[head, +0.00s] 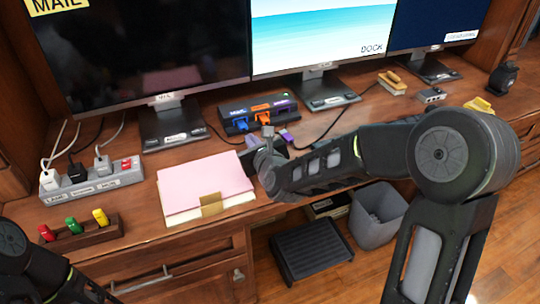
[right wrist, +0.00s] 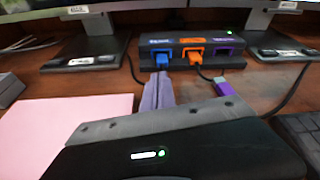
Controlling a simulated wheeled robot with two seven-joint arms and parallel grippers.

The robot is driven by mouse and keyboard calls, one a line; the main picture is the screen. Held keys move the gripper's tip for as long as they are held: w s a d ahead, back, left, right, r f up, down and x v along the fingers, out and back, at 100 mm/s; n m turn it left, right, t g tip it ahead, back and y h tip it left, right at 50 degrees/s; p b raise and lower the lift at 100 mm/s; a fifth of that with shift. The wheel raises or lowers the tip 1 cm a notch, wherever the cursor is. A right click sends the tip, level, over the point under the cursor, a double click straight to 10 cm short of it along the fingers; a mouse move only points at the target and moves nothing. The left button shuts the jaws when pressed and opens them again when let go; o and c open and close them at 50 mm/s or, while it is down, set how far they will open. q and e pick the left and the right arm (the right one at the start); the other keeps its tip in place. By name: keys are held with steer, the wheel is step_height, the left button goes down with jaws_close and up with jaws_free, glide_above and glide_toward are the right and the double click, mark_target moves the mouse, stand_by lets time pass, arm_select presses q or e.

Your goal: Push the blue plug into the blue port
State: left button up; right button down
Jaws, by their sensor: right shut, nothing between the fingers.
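A dark dock (head: 262,115) stands on the desk below the middle monitor, with blue, orange and purple ports along its front. The blue plug (right wrist: 162,58) shows at the blue port, at the left of the dock; I cannot tell how deep it sits. My right gripper (right wrist: 158,92) is shut and empty, its fingers pointing at the blue plug from the front. Whether the fingertips touch the plug is unclear. In the head view the right gripper (head: 252,142) is just in front of the dock, partly hidden by its own wrist. My left gripper is out of view.
An orange plug (right wrist: 196,58) sits at the orange port. A purple plug (right wrist: 235,103) lies on the desk in front of the dock. Pink papers (head: 200,183) lie to the left.

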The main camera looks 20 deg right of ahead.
mark_target(244, 129)
steer(key=shift+s+d+m, duration=0.15)
steer(key=shift+s+m, duration=0.05)
steer(key=shift+m, duration=0.1)
steer(key=shift+w, duration=0.1)
steer(key=shift+p+x, duration=0.35)
steer(key=shift+x, duration=2.5)
steer(key=shift+w, duration=0.1)
steer(key=shift+w, duration=0.2)
